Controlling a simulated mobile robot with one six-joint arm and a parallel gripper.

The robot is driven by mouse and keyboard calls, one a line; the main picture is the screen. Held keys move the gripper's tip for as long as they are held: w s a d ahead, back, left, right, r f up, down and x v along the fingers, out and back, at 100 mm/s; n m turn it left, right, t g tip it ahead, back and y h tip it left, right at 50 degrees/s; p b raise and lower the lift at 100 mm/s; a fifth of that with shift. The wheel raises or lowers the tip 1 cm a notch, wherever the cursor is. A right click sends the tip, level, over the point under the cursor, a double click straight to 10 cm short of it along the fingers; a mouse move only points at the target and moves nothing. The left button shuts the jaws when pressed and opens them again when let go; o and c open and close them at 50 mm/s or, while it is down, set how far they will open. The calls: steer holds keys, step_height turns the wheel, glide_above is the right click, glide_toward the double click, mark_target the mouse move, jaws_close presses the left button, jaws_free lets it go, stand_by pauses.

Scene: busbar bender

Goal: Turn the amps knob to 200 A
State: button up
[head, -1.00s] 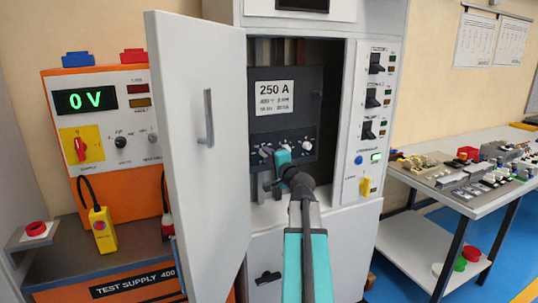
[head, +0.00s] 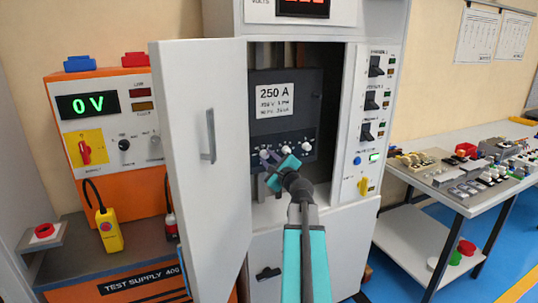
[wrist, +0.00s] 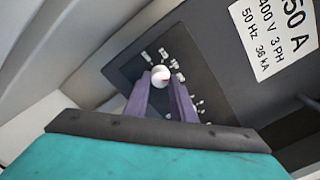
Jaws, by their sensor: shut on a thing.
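A dark breaker panel (head: 258,115) marked 250 A sits inside the open cabinet, with a row of small white knobs along its lower part. My gripper (head: 268,158) is at the left end of this row. White tick marks surround this knob. Its lettering is too small to read, so I cannot tell its setting or confirm that it is the amps knob.
The open cabinet door (head: 205,200) stands just left of my arm. The cabinet's right column (head: 373,120) carries black switches and lamps. An orange test supply (head: 135,190) at left reads 0 V. A table (head: 460,195) with parts stands at right.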

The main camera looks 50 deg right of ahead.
steer(key=shift+m+p, duration=0.6)
steer(key=shift+m, duration=0.5)
steer(key=o, duration=1.1)
steer(key=shift+c, duration=0.2)
steer(key=shift+s, duration=0.1)
steer(key=b+v, duration=0.2)
steer(key=v, duration=0.4)
steer(key=shift+f+b, duration=0.15)
steer(key=shift+b, duration=0.25)
